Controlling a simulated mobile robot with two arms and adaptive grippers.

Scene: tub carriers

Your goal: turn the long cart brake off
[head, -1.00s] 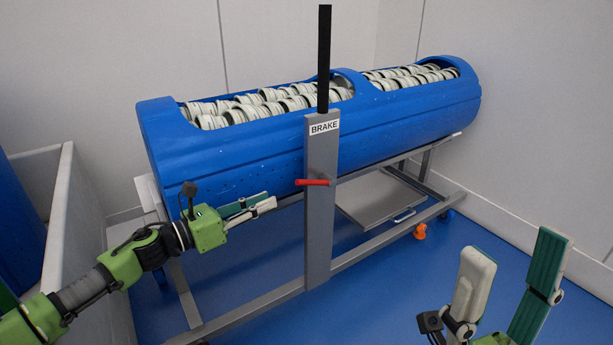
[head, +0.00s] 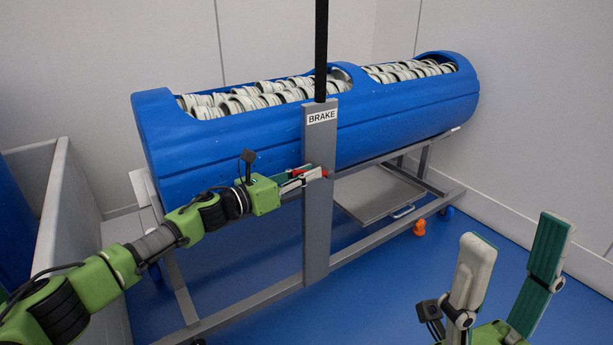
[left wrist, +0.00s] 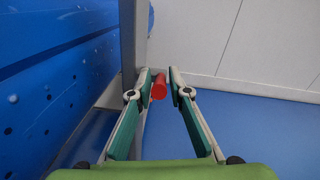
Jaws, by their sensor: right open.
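The long cart's grey brake post (head: 318,225) carries a white BRAKE label (head: 322,117) and a short red lever (head: 316,173), which lies roughly level. My left gripper (head: 306,176) has reached the lever from the left, and its fingertips partly cover it. In the left wrist view the red lever (left wrist: 159,87) is between the two fingers, nearer the left one, with a gap beside the right one. The left gripper is open around it. My right gripper (head: 514,238) is open and empty at the lower right, far from the cart.
A grey lower shelf (head: 375,200) and an orange object (head: 426,228) are at the right. A pale low wall (head: 62,200) stands at the left. Blue floor in front is clear.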

